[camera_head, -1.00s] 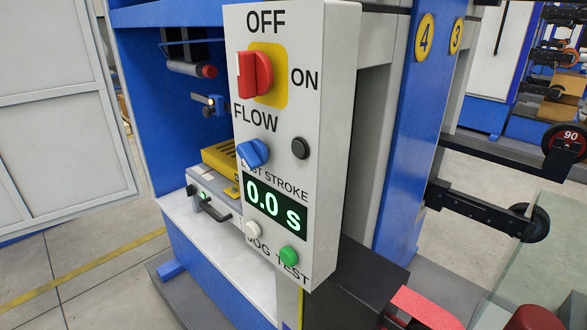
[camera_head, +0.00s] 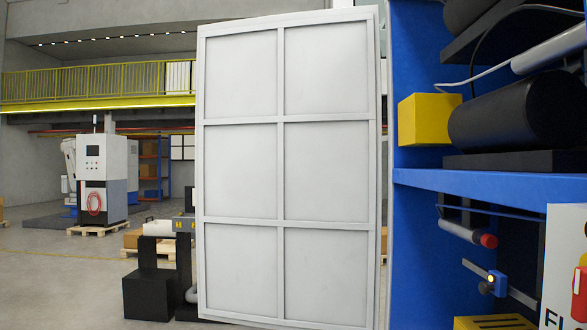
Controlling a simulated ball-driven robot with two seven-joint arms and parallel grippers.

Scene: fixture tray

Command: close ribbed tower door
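The tower door (camera_head: 240,167) is a tall pale grey panel with raised ribs that divide it into six fields. It stands open at the left side of the blue tower cabinet (camera_head: 480,182), with its ribbed face towards me. The cabinet's inside is exposed to the right of the door. I see no handle on the door. Neither of my grippers is in the head view.
Inside the cabinet are a yellow block (camera_head: 429,119), black cylinders (camera_head: 510,110) and a red-tipped grey cylinder (camera_head: 467,234). A white control panel (camera_head: 565,265) juts in at the lower right. A black block (camera_head: 151,294) stands left of the door. Open floor (camera_head: 60,290) lies further left.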

